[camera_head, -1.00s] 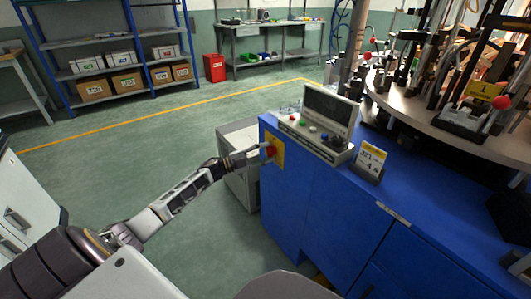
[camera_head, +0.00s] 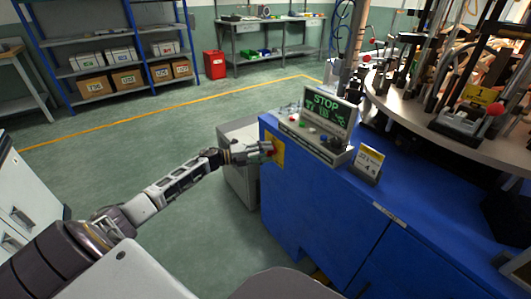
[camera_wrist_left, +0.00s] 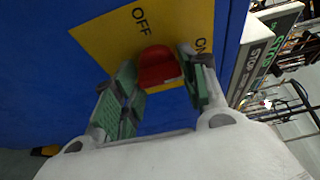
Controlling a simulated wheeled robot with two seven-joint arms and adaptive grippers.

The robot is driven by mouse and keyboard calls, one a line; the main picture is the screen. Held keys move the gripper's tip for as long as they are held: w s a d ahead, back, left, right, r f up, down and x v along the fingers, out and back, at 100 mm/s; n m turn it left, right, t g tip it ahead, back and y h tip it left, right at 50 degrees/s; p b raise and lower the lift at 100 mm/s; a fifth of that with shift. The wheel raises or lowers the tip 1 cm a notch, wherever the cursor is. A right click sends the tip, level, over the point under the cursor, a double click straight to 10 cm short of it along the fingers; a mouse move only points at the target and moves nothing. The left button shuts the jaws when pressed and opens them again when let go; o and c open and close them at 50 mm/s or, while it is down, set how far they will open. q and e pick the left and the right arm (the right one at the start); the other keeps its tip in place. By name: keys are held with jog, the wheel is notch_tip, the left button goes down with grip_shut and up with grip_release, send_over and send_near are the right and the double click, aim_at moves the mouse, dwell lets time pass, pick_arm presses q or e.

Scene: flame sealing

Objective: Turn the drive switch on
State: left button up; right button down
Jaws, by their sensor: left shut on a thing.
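The drive switch is a red knob (camera_wrist_left: 157,66) on a yellow plate (camera_wrist_left: 95,45) marked OFF and ON, on the side of the blue machine cabinet (camera_head: 335,215). The plate (camera_head: 278,158) also shows in the head view. My left gripper (camera_head: 266,149) reaches it from the left and is shut on the knob. In the left wrist view its green-padded fingers (camera_wrist_left: 160,92) stand on either side of the knob. The knob's pointer is not clear. The display panel (camera_head: 324,107) on top is lit with green text reading STOP. My right gripper is not in view.
The control box (camera_head: 312,141) with coloured buttons and a yellow-white sign (camera_head: 367,163) stand on the cabinet top. A round table (camera_head: 425,115) with upright fixtures is at the right. A grey cabinet (camera_head: 238,170) stands behind my gripper. The floor at left is open.

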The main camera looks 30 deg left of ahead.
pick_arm(q)
jog(key=o, duration=1)
jog(key=shift+s+a, duration=0.1)
jog(key=shift+v, duration=5.85)
